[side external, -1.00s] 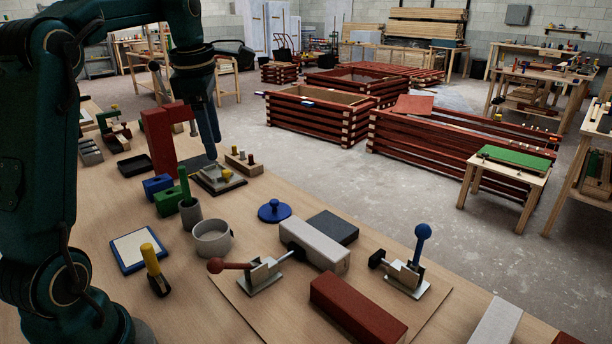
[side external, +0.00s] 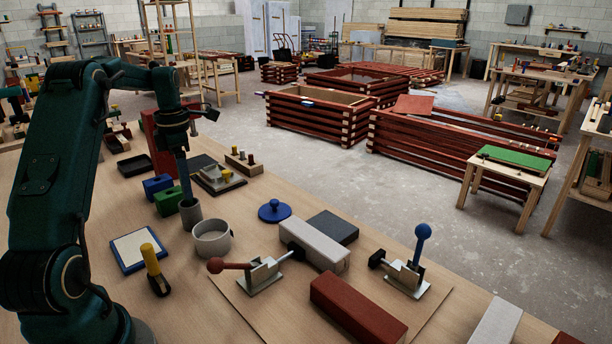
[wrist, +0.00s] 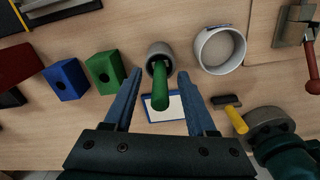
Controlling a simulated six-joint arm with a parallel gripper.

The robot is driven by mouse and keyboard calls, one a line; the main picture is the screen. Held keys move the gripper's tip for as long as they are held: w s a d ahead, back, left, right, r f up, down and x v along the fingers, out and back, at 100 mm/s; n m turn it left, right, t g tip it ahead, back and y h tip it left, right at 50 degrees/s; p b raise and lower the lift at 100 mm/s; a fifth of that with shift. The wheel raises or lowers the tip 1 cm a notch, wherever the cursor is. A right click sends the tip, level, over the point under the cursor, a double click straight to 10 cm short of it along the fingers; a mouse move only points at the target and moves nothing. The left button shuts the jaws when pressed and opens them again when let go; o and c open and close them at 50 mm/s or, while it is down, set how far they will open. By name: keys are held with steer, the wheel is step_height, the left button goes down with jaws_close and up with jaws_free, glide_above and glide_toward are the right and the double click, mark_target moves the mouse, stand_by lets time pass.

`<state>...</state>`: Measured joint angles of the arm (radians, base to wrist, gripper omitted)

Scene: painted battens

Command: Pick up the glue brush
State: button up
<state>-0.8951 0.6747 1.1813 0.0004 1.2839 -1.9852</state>
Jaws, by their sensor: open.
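The glue brush shows as a green handle (wrist: 160,88) standing in a grey cup (wrist: 160,54) in the wrist view. The cup also shows in the side view (side external: 190,214), where my gripper hides the handle. My gripper (wrist: 158,74) points down over the cup with its blue fingers open, one on each side of the green handle. There are visible gaps between handle and fingers. In the side view the fingertips (side external: 187,192) are just above the cup's rim. The brush's lower end is hidden in the cup.
A round grey pot (side external: 212,238) stands close beside the cup. Green (side external: 168,201) and blue (side external: 157,186) blocks stand on its other side. A yellow-handled brush (side external: 152,262) and a blue-framed pad (side external: 139,249) are nearer. A red-handled clamp (side external: 258,270) stands to the right.

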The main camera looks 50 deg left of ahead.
steer(key=shift+f, duration=0.2)
jaws_close()
steer(key=shift+r, duration=0.1)
